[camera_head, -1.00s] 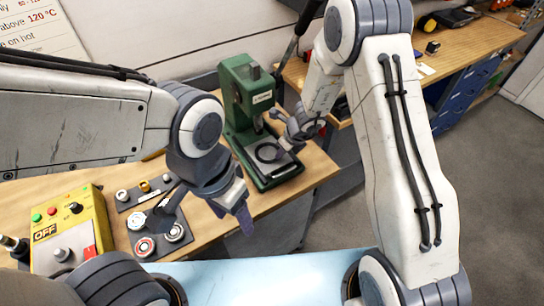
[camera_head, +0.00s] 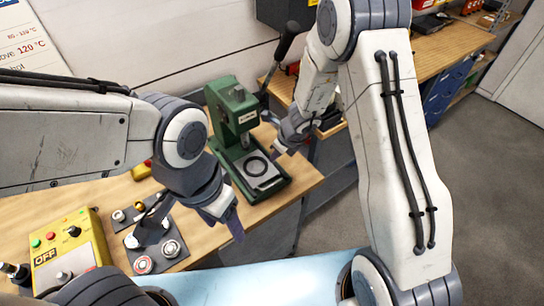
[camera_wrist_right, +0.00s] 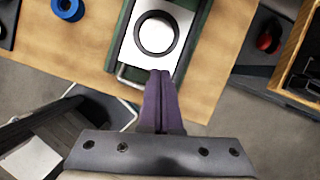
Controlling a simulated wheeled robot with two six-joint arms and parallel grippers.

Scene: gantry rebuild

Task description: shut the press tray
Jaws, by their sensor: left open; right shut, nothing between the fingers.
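The green press (camera_head: 236,112) stands on the wooden bench. Its tray, a pale metal plate (camera_head: 264,180) with a dark ring on it, lies on the base at the front. In the right wrist view the plate (camera_wrist_right: 137,55) is at the top, with a wire handle (camera_wrist_right: 122,77) at its near end. My right gripper (camera_head: 279,151) is shut and empty, to the right of the tray; in the wrist view its fingertips (camera_wrist_right: 161,73) are at the plate's near edge. Contact cannot be told. My left gripper (camera_head: 232,222) is open and empty, left of and nearer than the press.
A yellow control box (camera_head: 70,245) and a dark panel with knobs (camera_head: 160,240) stand on the bench at left. A blue ring (camera_wrist_right: 67,8) lies beside the press. Another bench (camera_head: 440,50) stands behind at right. Open floor lies to the right.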

